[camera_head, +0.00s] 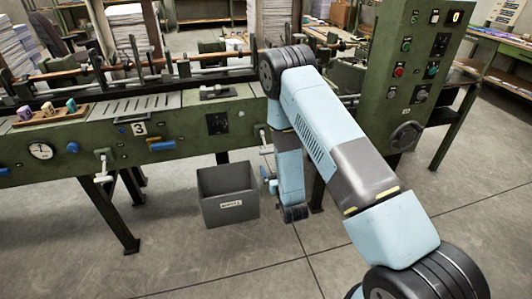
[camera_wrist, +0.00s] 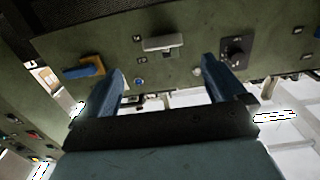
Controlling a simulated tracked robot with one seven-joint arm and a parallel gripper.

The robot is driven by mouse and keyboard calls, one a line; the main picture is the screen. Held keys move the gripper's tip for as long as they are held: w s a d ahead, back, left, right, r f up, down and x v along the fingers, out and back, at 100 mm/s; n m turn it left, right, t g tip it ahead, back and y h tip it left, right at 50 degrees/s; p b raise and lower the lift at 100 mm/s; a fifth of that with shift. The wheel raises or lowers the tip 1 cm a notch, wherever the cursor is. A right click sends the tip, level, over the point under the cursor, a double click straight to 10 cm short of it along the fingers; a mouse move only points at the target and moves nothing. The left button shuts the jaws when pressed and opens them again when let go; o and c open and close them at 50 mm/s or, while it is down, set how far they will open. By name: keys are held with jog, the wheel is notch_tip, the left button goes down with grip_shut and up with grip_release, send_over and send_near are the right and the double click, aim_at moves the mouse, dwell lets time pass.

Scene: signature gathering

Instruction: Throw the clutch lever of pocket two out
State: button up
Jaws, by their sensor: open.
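In the wrist view, my gripper (camera_wrist: 163,66) is open, its two blue fingers spread wide and pointing at a green machine panel. A pale grey lever handle (camera_wrist: 165,43) is on the panel, beyond the fingertips and between them. I see nothing held between the fingers. The marks beside the handle are too small to read, so I cannot tell which pocket it belongs to. In the head view, a pale lever (camera_head: 103,165) hangs from the front panel, left of the plate marked 3 (camera_head: 139,128). My arm covers part of the panel farther right.
In the wrist view, an orange-and-blue handle (camera_wrist: 84,71) is left of my fingers and a black knob (camera_wrist: 235,50) is right. In the head view, a grey bin (camera_head: 228,194) stands on the floor below the machine. A control cabinet (camera_head: 402,75) stands right of my arm.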

aim_at(266, 152)
jog(key=x, duration=0.8)
jog(key=f+x, duration=0.1)
jog(key=x, duration=0.4)
jog(key=shift+a, duration=0.1)
